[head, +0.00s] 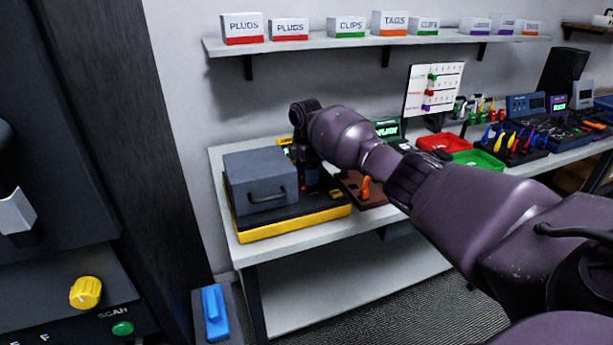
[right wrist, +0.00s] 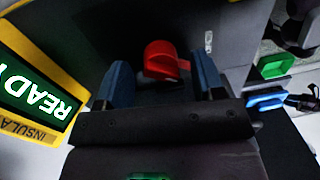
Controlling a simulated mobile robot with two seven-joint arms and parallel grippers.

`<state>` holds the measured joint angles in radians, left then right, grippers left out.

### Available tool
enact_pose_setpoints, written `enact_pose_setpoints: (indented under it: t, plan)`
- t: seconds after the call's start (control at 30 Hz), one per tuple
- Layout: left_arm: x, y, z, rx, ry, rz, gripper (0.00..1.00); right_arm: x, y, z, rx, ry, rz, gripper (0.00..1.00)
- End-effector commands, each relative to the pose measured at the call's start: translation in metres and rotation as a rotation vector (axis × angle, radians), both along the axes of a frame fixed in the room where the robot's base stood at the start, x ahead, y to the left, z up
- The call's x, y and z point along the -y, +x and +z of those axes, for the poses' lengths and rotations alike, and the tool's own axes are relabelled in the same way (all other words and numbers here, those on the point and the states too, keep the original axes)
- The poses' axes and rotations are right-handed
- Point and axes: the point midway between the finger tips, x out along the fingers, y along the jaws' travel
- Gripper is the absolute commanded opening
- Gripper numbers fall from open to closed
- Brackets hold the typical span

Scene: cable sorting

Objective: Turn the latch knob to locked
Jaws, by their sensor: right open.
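The red latch knob (right wrist: 163,62) shows in the right wrist view, on a dark grey face. My right gripper (right wrist: 162,74) is open, with one blue finger on each side of the knob and visible gaps between. In the head view my right gripper (head: 312,182) reaches down at the right side of the grey box (head: 262,178), which has a dark handle on its front. The knob is hidden there behind my wrist and the box.
The box stands on a black and yellow base (head: 290,222) on a white bench (head: 350,226). A yellow-framed display (right wrist: 45,90) reading "READ", partly cut off, is close by my gripper. An orange lever (head: 365,187) on a brown block, a red tray (head: 437,143) and a green tray (head: 478,160) lie to the right.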

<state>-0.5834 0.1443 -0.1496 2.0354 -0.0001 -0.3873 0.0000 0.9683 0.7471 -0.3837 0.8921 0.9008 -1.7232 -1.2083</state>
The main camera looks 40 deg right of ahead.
Motion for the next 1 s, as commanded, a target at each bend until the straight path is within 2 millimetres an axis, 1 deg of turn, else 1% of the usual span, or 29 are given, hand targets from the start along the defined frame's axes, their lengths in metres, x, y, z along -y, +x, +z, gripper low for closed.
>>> enact_pose_setpoints:
  t: [0.03,0.13,0.47,0.6,0.77,1.0]
  plan:
    - [0.0002,0.0001,0.0,0.001,0.0,0.0,0.43,-0.0002,-0.0004,-0.0057,-0.001,0.0,0.0,0.63]
    - [0.0003,0.0003,-0.0001,0.001,-0.001,-0.001,0.43,-0.0003,-0.0007,-0.0103,-0.001,0.0,0.0,0.63]
    - [0.0002,0.0004,-0.0014,-0.002,0.001,-0.002,0.43,-0.0003,-0.0007,-0.0116,0.0,0.0,0.0,0.63]
    - [0.0001,0.0004,-0.0021,-0.003,0.001,-0.003,0.43,-0.0003,-0.0007,-0.0115,0.0,0.0,0.0,0.41]
    - [0.0001,0.0004,-0.0024,-0.004,0.001,-0.002,0.43,-0.0002,-0.0006,-0.0113,0.001,0.0,0.0,0.17]
    - [0.0,0.0011,-0.0002,-0.001,0.001,-0.002,0.43,-0.0002,-0.0006,-0.0099,0.002,-0.001,-0.016,0.16]
